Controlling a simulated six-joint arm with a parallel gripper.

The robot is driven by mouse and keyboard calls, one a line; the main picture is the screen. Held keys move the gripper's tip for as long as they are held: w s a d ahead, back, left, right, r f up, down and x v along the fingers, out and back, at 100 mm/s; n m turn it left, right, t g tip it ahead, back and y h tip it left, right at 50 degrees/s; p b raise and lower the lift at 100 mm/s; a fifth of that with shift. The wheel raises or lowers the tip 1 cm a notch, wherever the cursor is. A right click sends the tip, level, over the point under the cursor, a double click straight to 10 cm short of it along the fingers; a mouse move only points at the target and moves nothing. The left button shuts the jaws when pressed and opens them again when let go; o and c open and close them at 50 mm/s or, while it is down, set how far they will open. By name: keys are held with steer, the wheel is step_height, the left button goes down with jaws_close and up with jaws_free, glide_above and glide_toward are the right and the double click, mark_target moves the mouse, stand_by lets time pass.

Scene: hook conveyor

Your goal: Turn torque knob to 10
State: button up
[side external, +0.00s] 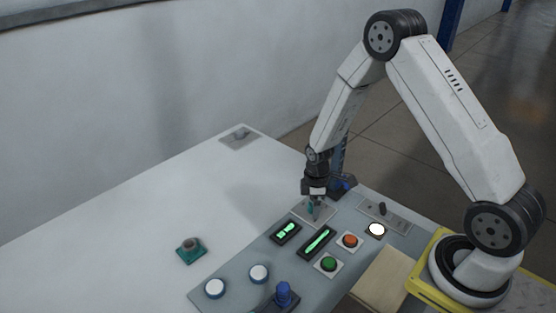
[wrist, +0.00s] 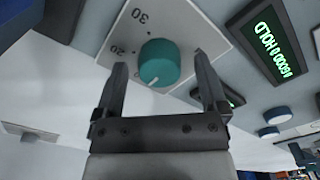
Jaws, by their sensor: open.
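The torque knob (wrist: 159,63) is a round teal knob with a white pointer line, on a light dial plate (wrist: 182,22) marked 30 and 20; other marks are hidden or out of frame. In the wrist view its pointer line points down and slightly left. My gripper (wrist: 157,62) is open, with one finger on each side of the knob; I cannot tell whether they touch it. In the side external view my gripper (side external: 314,204) points down at the knob's plate (side external: 327,214), and the knob is mostly hidden behind the fingers.
Two green-lit displays (side external: 317,241) sit close to the knob's plate. An orange button (side external: 350,241), a green button (side external: 328,264) and a white button (side external: 376,230) are nearby. A lever switch (side external: 382,209) stands to the right. The white table at left is mostly clear.

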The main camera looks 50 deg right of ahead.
steer(key=shift+r, duration=0.2)
steer(key=shift+r, duration=3.7)
steer(key=shift+r, duration=0.1)
steer(key=s+a+r+m+t, duration=0.2)
steer(key=s+a+r+m, duration=0.6)
steer(key=s, duration=0.3)
steer(key=shift+a+r+m+t, duration=0.3)
steer(key=shift+a+r+m, duration=0.15)
steer(key=shift+m, duration=0.15)
